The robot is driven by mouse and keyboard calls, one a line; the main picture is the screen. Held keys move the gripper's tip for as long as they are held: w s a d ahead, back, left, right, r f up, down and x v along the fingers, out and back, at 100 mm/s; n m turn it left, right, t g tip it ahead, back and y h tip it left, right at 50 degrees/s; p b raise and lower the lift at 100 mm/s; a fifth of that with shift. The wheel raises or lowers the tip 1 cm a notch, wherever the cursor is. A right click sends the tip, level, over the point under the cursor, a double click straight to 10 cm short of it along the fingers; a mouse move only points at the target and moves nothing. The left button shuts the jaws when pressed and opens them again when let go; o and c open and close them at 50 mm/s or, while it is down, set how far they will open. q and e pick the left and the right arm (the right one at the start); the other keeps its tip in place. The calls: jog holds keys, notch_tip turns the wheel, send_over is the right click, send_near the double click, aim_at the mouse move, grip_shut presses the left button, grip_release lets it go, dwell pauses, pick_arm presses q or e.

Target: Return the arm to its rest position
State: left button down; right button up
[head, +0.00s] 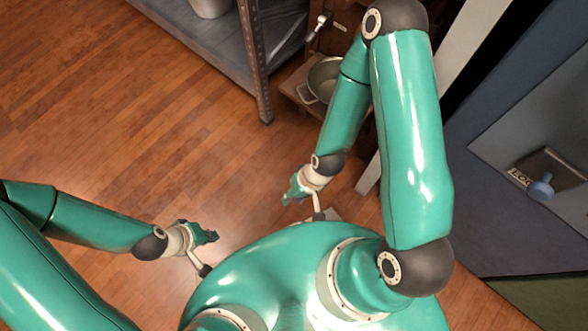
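My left arm comes in from the left edge, and its gripper (212,237) hangs over the wooden floor beside my own teal body. My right arm rises on the right, bends at a high elbow near the top edge and comes down toward the centre. The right gripper (288,198) points down and left over the floor, just beyond my body. Both grippers are small in this view, and their finger gaps are not clear. I see no object held in either one.
A grey shelf (215,45) with a metal post (254,60) stands at the top. A metal pot (325,80) sits on a low wooden unit (291,89) close to my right forearm. A box with a blue item (541,186) is at the right. The wooden floor (100,110) on the left is clear.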

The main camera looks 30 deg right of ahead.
notch_tip(320, 180, up, 32)
jog(key=p, duration=3.2)
jog(key=shift+f, duration=0.1)
